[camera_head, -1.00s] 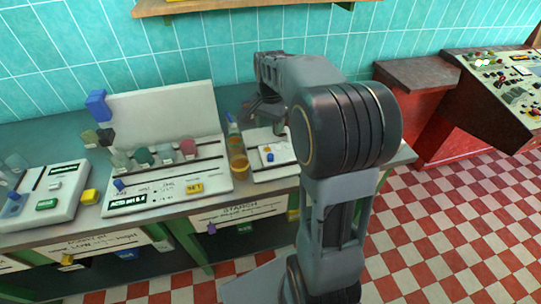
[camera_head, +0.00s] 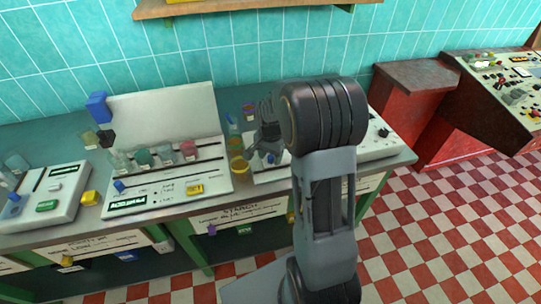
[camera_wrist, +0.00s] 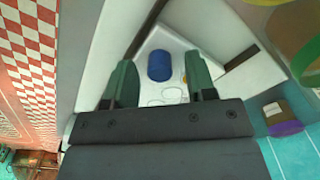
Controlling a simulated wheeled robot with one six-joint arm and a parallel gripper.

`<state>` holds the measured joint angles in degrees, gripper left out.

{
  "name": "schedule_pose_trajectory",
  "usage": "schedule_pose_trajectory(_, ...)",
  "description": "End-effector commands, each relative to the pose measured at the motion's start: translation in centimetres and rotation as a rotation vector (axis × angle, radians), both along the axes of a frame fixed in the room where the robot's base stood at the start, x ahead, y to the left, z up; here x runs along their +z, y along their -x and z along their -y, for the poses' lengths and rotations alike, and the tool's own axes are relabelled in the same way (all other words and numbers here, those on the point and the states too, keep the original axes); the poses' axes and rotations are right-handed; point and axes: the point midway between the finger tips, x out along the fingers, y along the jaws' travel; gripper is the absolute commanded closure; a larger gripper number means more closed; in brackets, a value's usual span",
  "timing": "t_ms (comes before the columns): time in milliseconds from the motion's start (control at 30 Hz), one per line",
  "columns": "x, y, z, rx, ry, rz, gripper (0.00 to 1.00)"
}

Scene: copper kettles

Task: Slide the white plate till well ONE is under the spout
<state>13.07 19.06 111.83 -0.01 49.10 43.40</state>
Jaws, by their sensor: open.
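A short blue cylinder (camera_wrist: 159,70) stands on the plate between the fingers, apart from both. Faint round outlines, perhaps wells, show nearer the palm; I cannot read any number. In the head view my arm and gripper largely hide the plate. I cannot make out the spout.
A purple-rimmed jar (camera_wrist: 285,121) is close on the right in the wrist view. A white device with coloured flasks (camera_head: 165,190) stands to the left. The tiled wall (camera_head: 250,60) is behind the bench.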

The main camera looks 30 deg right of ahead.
Motion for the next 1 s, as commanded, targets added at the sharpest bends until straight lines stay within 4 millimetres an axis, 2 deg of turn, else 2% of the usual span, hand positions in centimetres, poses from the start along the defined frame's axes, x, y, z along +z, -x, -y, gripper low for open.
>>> schedule_pose_trajectory(233, -0.07, 0.01, -0.01, 0.0, 0.0, 0.0, 0.49)
schedule_pose_trajectory(767, -0.04, 0.0, 0.0, 0.0, 0.0, 0.0, 0.99)
schedule_pose_trajectory(1000, -0.03, -0.01, 0.0, 0.001, 0.0, 0.0, 1.0)
